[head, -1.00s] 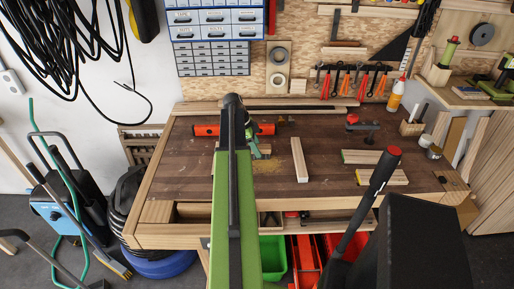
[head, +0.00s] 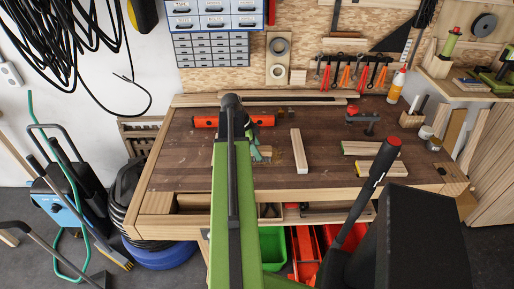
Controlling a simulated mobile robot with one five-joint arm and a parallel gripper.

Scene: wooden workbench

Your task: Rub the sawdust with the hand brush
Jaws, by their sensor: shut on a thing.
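My arm reaches over the wooden workbench (head: 180,178) and hides much of its middle. My gripper (head: 259,154) shows only in part, just right of the arm and low over the bench top. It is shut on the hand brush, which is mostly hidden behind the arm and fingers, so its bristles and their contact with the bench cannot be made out. A faint tan patch that looks like sawdust (head: 279,157) lies just right of the gripper; its full extent is hidden.
A pale wooden block (head: 299,152) lies close to the right of the gripper. A red-orange level (head: 205,122) lies behind. More wood pieces (head: 381,168) and a clamp (head: 364,118) are on the right. The bench's left part is clear.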

